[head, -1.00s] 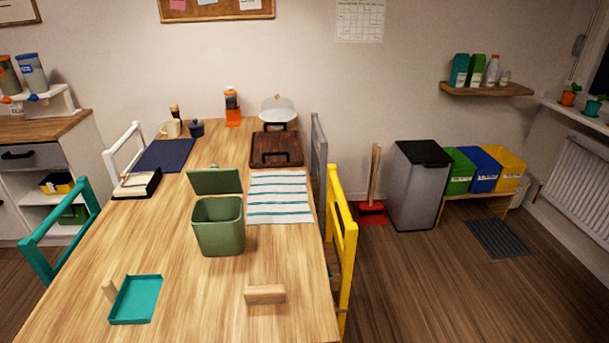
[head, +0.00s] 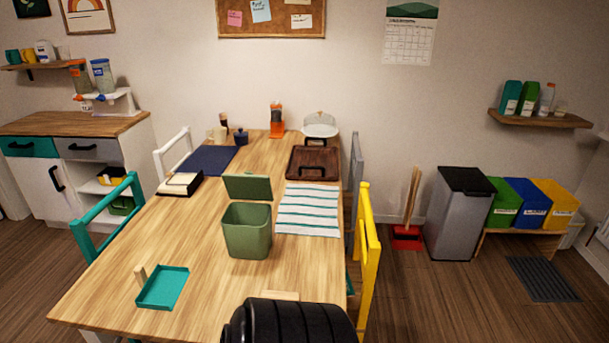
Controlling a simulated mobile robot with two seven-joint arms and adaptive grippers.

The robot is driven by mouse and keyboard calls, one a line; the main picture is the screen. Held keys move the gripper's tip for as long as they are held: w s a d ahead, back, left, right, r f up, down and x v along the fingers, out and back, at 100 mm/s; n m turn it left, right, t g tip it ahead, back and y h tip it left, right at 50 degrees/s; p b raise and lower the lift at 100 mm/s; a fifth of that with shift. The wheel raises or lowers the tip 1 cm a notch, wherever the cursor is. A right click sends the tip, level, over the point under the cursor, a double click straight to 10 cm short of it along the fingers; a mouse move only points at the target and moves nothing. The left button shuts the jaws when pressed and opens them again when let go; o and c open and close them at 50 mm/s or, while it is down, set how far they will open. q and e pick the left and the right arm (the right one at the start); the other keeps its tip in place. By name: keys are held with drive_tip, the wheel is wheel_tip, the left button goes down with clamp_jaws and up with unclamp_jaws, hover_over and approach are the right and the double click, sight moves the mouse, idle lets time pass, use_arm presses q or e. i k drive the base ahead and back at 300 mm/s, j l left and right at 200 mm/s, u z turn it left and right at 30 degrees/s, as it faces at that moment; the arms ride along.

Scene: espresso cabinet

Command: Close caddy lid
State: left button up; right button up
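The green caddy (head: 247,234) stands upright on the wooden table, left of the striped cloth. Its lid (head: 248,187) is open, raised at the back edge of the caddy and facing me. A black rounded part of my own arm shows at the bottom centre, in front of the caddy and apart from it. Neither gripper's fingers show in the head view.
A teal dustpan-like tray (head: 163,288) lies at the table's front left. The striped cloth (head: 308,211) and a brown tray (head: 313,163) lie behind to the right. A yellow chair (head: 368,245) stands at the right edge, a teal chair (head: 100,218) at the left.

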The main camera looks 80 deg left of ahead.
sight(246, 185)
drive_tip(key=i+u, duration=0.25)
drive_tip(key=i, duration=0.3)
drive_tip(key=i+l+u, duration=0.25)
drive_tip(key=i, duration=0.25)
drive_tip(key=i+l+u, duration=0.2)
drive_tip(key=i, duration=0.3)
drive_tip(key=i+j+u, duration=0.25)
drive_tip(key=i+u, duration=0.2)
drive_tip(key=i+j+u, duration=0.1)
drive_tip(key=i+u, duration=0.85)
drive_tip(key=i+l+u, duration=0.3)
drive_tip(key=u, duration=0.15)
drive_tip(key=i, duration=0.1)
